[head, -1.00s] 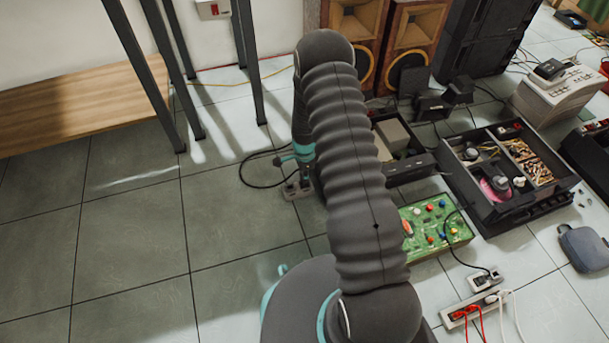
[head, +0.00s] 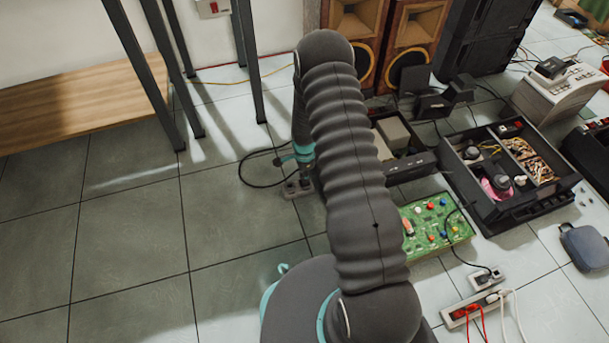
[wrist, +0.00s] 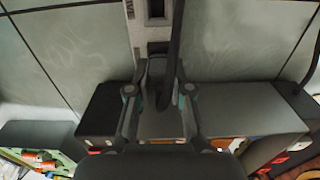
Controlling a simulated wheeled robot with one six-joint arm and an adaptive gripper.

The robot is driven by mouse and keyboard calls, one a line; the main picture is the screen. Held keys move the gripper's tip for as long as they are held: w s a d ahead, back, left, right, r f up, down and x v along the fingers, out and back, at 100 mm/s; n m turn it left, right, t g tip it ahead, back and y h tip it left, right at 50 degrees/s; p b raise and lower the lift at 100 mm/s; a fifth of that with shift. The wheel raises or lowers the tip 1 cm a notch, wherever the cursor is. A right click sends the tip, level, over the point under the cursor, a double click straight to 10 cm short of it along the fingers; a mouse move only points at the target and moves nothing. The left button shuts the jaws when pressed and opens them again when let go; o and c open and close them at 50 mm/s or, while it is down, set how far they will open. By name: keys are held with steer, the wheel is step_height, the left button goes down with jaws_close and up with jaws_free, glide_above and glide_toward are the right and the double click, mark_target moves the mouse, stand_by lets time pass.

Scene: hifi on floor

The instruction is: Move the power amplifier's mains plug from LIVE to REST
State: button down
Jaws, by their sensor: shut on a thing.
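My gripper (head: 297,172) points down at the floor, just above a small grey socket block (head: 295,189). In the wrist view my gripper (wrist: 160,76) is shut on the dark mains plug (wrist: 153,72), whose black cable (wrist: 175,35) crosses in front of it. The pale socket strip (wrist: 136,20) runs away from the plug, with two dark square recesses in line. The cable (head: 243,178) also loops on the floor left of the gripper in the head view. I cannot read LIVE or REST labels, nor tell whether the plug is seated in a socket.
A wooden bench (head: 85,105) with dark legs stands at left. An open box (head: 408,166), a green board (head: 440,226), a parts tray (head: 495,211) and a power strip (head: 459,314) lie right of my arm. The floor at left is clear.

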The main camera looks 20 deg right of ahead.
steer(key=shift+f, duration=0.35)
stand_by(0.4)
stand_by(0.3)
steer(key=c, duration=1)
jaws_free()
steer(key=shift+r+p, duration=1.2)
steer(key=shift+r, duration=7.35)
